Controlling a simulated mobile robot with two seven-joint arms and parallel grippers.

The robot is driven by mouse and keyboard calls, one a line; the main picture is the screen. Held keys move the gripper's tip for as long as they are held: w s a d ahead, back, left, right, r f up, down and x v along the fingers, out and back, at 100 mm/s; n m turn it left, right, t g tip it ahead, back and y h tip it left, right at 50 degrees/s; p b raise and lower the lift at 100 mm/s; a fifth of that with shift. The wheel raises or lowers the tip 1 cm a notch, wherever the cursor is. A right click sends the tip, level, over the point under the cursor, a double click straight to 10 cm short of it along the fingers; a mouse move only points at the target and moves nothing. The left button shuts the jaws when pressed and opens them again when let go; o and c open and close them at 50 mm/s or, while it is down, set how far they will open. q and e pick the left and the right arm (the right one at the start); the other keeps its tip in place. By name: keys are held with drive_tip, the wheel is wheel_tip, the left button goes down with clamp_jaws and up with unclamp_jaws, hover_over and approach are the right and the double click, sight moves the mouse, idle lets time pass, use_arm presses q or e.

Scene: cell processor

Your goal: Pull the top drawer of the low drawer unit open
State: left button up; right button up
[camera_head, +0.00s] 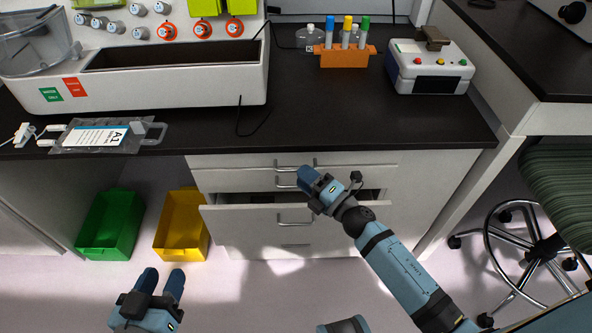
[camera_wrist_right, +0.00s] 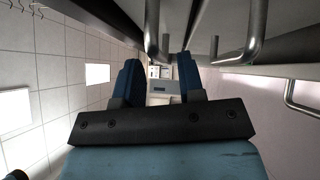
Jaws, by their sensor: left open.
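The low white drawer unit (camera_head: 235,182) stands under the dark bench in the head view. Its top drawer's handle (camera_head: 295,163) is a metal bar just below the bench edge, and that drawer looks closed. A lower drawer (camera_head: 240,215) stands partly out, with a dark gap behind its front. My right gripper (camera_head: 308,177) is in front of the upper handles and partly hides them. In the right wrist view its two fingers (camera_wrist_right: 160,80) are apart, with metal handles close by; I see none clearly gripped. My left gripper (camera_head: 162,280) is open and empty, low over the floor.
A green bin (camera_head: 108,225) and a yellow bin (camera_head: 182,228) stand on the floor left of the unit. A stool (camera_head: 540,245) is at the right. The bench (camera_head: 330,125) carries a tube rack (camera_head: 345,57) and equipment. Floor before the unit is clear.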

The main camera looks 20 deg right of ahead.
use_arm(q)
drive_tip(key=shift+d+r, duration=0.1)
drive_tip(key=shift+r, duration=0.1)
use_arm(e)
drive_tip(key=shift+x, duration=1.7)
clamp_jaws()
drive_tip(key=shift+s, duration=0.15)
